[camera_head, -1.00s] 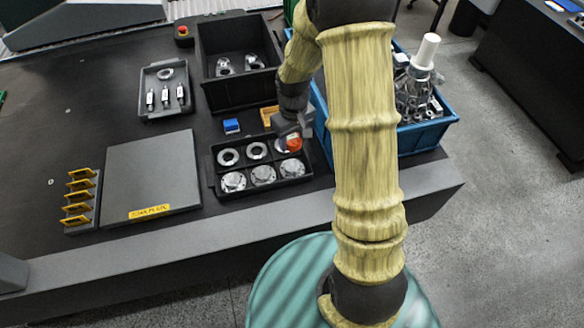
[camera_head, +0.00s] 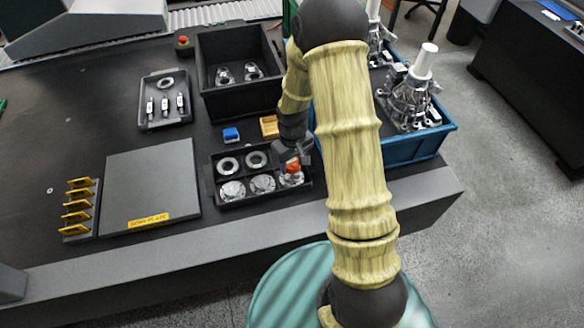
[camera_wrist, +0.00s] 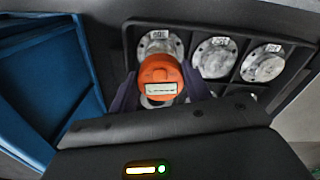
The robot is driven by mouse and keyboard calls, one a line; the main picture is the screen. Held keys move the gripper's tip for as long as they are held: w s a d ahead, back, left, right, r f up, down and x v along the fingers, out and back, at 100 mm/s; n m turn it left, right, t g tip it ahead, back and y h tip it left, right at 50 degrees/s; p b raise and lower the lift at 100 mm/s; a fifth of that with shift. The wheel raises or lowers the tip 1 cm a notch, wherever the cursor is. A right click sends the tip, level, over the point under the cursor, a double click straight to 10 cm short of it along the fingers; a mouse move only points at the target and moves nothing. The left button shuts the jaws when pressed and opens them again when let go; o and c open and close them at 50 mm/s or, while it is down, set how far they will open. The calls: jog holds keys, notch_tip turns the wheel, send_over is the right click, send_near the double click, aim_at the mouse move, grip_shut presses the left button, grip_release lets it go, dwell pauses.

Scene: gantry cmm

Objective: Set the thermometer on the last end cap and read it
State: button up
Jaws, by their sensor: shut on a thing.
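My gripper (camera_head: 292,161) is shut on the orange thermometer (camera_head: 292,168). The thermometer (camera_wrist: 160,76) fills the middle of the wrist view, with a pale display facing the camera; its marks are too small to read. It is at the front right end cap (camera_head: 291,180), the leftmost cap (camera_wrist: 158,44) in the wrist view; whether it touches the cap I cannot tell. Two more silver end caps sit beside it in the front row, a middle one (camera_head: 262,184) and a left one (camera_head: 232,190). All are in the black compartment tray (camera_head: 258,200).
Two rings (camera_head: 229,164) show in the tray's back row. A blue bin (camera_head: 412,147) of metal parts stands close on the right. A deep black bin (camera_head: 240,100) is behind. A blue block (camera_head: 231,134) and a yellow block (camera_head: 269,126) lie between. The grey plate (camera_head: 150,180) is bare.

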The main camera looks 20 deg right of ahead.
aim_at(292, 163)
jog(key=shift+f, duration=1.6)
jog(key=shift+f, duration=0.15)
jog(key=o, duration=0.8)
notch_tip(292, 163, up, 12)
jog(key=shift+r, duration=0.15)
jog(key=shift+s+r, duration=0.1)
